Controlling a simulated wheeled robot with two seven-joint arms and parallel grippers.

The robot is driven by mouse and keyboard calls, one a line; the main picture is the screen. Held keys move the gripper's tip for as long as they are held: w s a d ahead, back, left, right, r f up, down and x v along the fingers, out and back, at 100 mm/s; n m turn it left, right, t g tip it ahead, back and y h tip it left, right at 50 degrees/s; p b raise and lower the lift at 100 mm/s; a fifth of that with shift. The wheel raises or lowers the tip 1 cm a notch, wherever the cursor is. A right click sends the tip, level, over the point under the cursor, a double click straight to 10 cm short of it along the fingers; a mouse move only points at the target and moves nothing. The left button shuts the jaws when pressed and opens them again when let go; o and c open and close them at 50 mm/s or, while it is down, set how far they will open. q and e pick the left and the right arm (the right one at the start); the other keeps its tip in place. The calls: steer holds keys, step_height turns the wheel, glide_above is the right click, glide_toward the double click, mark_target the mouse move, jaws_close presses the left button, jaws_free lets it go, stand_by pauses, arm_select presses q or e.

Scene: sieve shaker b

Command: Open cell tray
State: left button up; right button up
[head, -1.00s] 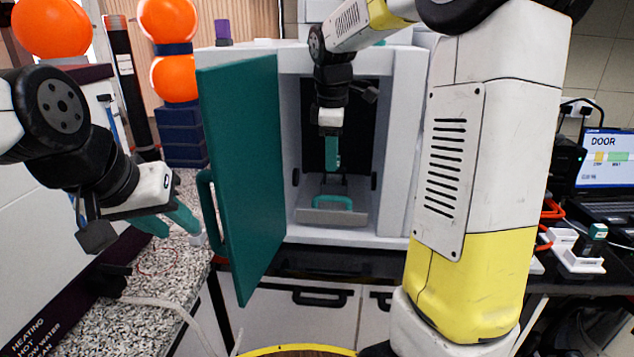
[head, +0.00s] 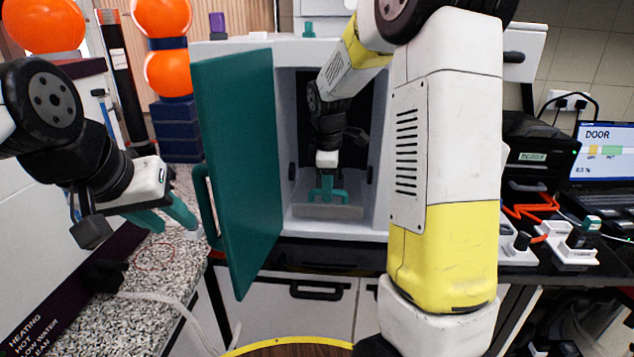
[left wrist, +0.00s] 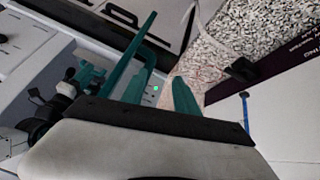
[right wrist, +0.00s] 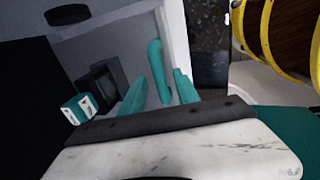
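The cell tray (head: 312,211) is a grey drawer-like tray with a teal handle, low inside the open white cabinet. The handle (right wrist: 157,70) shows between my right gripper's fingers (right wrist: 162,82) in the right wrist view. My right gripper (head: 327,182) is open inside the cabinet, at the handle; contact cannot be told. The teal door (head: 238,170) stands swung open on the left, with its bar handle (head: 207,205) on its left side. My left gripper (head: 168,214) is open and empty, left of the door handle; its fingers also show in the left wrist view (left wrist: 162,80).
The white cabinet (head: 285,50) surrounds my right arm at the opening. A speckled counter (head: 130,320) lies below my left gripper. A laptop (head: 603,160) and small devices (head: 570,240) stand on the bench at right. Orange spheres (head: 168,73) stand at the back left.

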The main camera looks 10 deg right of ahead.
jaws_close()
stand_by(1.4)
